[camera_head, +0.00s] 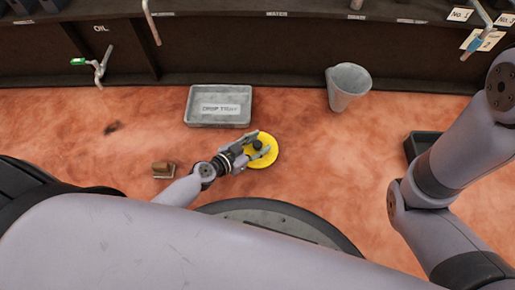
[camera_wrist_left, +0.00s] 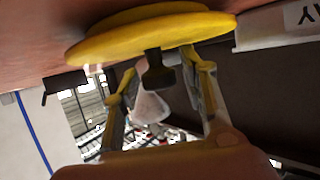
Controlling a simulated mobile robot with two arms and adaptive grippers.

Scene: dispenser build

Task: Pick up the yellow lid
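The yellow lid (camera_head: 270,158) is a round disc with a dark knob, lying on the orange-brown surface below the tray. It also shows in the left wrist view (camera_wrist_left: 110,45), with its dark knob (camera_wrist_left: 157,72) pointing toward the gripper. My left gripper (camera_head: 256,144) is over the lid with its fingers apart. In the left wrist view my left gripper (camera_wrist_left: 161,68) has one finger on each side of the knob, with visible gaps. My right arm shows at the right of the head view, but its gripper is not in view.
A grey drop tray (camera_head: 218,122) lies just behind the lid. A grey tapered cup (camera_head: 347,88) stands further right. A small brown block (camera_head: 163,171) is left of my left gripper. A dark tray (camera_head: 421,148) is partly hidden by my right arm. A dark dispenser with taps (camera_head: 99,70) runs along the back.

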